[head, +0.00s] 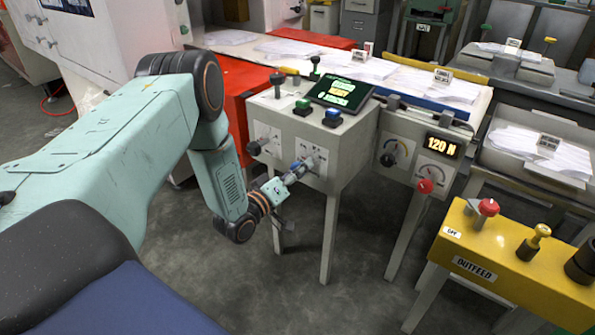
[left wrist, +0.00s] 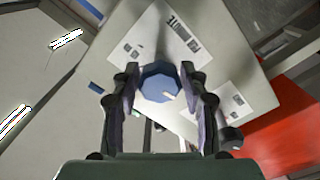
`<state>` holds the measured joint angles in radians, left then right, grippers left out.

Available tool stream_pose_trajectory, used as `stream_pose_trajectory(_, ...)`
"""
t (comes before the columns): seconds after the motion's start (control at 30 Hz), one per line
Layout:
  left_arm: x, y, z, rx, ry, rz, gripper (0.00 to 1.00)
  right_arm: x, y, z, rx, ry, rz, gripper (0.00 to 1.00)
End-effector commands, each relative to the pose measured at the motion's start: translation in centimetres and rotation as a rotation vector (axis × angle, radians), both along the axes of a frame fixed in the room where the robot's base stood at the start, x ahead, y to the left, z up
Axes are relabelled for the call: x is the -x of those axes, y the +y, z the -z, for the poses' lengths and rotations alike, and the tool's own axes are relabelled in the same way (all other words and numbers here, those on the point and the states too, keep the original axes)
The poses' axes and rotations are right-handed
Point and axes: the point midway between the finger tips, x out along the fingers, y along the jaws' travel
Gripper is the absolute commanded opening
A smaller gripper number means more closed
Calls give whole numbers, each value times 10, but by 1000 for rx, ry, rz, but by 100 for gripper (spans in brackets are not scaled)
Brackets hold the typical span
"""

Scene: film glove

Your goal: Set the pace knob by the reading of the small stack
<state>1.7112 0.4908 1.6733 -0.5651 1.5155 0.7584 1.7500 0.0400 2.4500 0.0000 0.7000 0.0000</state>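My left gripper (head: 297,172) is at the front of a grey control box (head: 328,178). In the left wrist view, its fingers (left wrist: 160,80) sit on both sides of a blue faceted knob (left wrist: 160,88) and appear to touch it. A black knob (head: 254,148) is on the same front, to the left. Stacks of white sheets (head: 453,88) with small cards (head: 442,76) lie on the bench behind; I cannot read the cards surely. My right gripper is not in view.
A lit screen (head: 340,94) and green and blue buttons top the box. Right of it, a panel (head: 412,152) has a dial, a gauge and a display reading "120 N" (head: 441,146). A yellow "OUTFEED" box (head: 515,262) stands at front right. The floor below is clear.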

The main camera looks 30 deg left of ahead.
Motion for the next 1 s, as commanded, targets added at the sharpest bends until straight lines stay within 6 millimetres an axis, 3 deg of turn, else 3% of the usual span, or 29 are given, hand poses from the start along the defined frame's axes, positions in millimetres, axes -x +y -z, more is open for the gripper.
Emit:
stream_pose_trajectory(0.17, 0, 0, 0, -1, -1, -1, 62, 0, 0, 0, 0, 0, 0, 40)
stream_pose_trajectory(0.53, 5, 1, 0, -2, 0, -3, 62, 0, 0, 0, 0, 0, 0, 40)
stream_pose_trajectory(0.67, 23, 3, 0, 1, 2, -4, 62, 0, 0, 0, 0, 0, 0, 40)
stream_pose_trajectory(1.0, 92, 9, 0, 2, 2, -6, 62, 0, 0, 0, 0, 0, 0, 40)
